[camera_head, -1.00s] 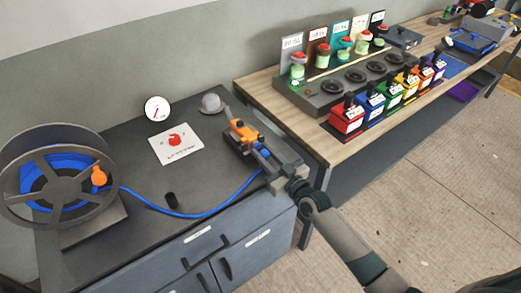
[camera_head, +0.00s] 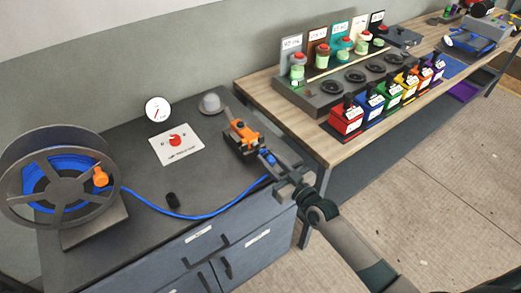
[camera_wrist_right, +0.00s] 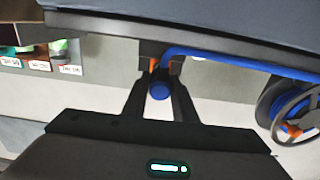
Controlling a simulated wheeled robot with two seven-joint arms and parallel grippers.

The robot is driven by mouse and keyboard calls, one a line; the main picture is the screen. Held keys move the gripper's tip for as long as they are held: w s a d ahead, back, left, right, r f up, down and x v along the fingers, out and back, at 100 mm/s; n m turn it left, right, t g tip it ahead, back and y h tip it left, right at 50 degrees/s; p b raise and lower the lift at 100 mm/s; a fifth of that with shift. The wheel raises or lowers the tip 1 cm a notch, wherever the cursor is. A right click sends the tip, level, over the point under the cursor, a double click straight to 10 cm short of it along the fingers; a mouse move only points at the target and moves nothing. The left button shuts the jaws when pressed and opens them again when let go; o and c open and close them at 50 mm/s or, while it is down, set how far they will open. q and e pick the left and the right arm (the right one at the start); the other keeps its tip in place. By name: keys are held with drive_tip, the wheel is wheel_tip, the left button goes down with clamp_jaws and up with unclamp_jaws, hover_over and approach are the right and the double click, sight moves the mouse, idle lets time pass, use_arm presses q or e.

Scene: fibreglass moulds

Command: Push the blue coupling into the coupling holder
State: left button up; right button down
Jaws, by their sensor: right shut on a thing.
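The blue coupling (camera_head: 266,158) is at the end of the blue hose, by the right front edge of the dark cabinet top. My right gripper (camera_head: 270,161) is shut on it; in the right wrist view the fingers stand on both sides of the round blue end (camera_wrist_right: 160,90). The coupling holder (camera_head: 242,136), a dark block with orange parts, stands just beyond, up and left of the gripper. A bit of its orange shows behind the coupling in the right wrist view (camera_wrist_right: 153,64). The coupling's far end is hidden, so contact with the holder cannot be told. My left gripper is not in view.
The blue hose (camera_head: 200,216) runs across the cabinet top (camera_head: 135,235) from a reel (camera_head: 55,180) at the left. A small black cylinder (camera_head: 173,200), a card (camera_head: 177,145) and a grey domed object (camera_head: 212,103) are nearby. A wooden table (camera_head: 262,88) stands at the right.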

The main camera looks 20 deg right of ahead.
drive_tip(key=shift+p+v, duration=0.35)
drive_tip(key=shift+v, duration=1.05)
drive_tip(key=shift+s+a, duration=0.1)
idle(0.5)
